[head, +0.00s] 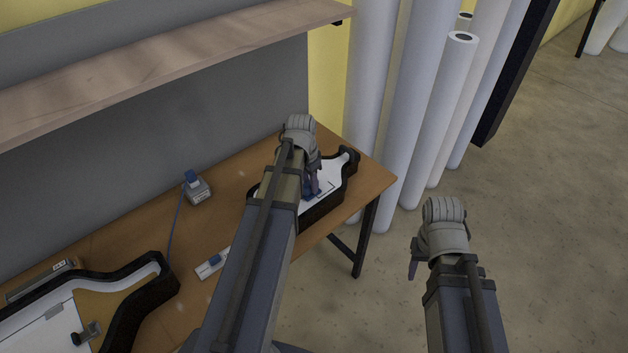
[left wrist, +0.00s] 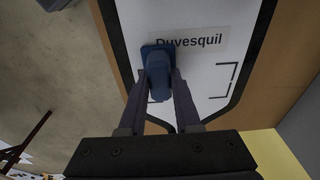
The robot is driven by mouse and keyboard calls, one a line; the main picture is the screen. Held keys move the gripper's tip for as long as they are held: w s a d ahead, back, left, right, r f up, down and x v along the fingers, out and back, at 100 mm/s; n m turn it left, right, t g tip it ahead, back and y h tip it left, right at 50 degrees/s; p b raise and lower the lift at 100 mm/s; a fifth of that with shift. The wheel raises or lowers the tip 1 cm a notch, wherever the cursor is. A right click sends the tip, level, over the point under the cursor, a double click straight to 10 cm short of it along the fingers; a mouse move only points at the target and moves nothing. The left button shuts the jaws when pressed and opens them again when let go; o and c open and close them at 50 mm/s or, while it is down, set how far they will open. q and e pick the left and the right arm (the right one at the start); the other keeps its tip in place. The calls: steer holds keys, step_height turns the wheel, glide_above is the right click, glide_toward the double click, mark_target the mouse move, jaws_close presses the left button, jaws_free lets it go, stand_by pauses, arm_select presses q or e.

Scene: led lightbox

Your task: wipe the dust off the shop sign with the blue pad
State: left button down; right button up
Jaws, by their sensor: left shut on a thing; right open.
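The shop sign (head: 334,189) is a bottle-shaped box with a black rim and white face, at the table's right end. In the left wrist view its white face (left wrist: 208,75) carries the word "Duvesquil" on a pale grey strip and dark corner marks. My left gripper (head: 314,188) is shut on the blue pad (left wrist: 157,72), which lies over the face at the lettering's lower left edge. I cannot tell whether the pad touches it. My left arm hides part of the sign. My right gripper (head: 414,262) is open and empty, over the floor right of the table.
On the wooden table (head: 222,233) stands a small grey box with a blue top (head: 196,187), with a cable. A white strip (head: 212,265) lies nearby. A second black-rimmed shape (head: 150,290) fills the lower left. A shelf (head: 150,65) overhangs; white rolls (head: 400,110) stand behind.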

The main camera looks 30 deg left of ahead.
arm_select(q)
step_height(320, 180, up, 6)
steer(key=p, duration=0.6)
steer(key=shift+w, duration=0.1)
step_height(320, 180, up, 3)
steer(key=p, duration=0.3)
steer(key=shift+r, duration=0.1)
stand_by(0.4)
steer(key=shift+d, duration=0.15)
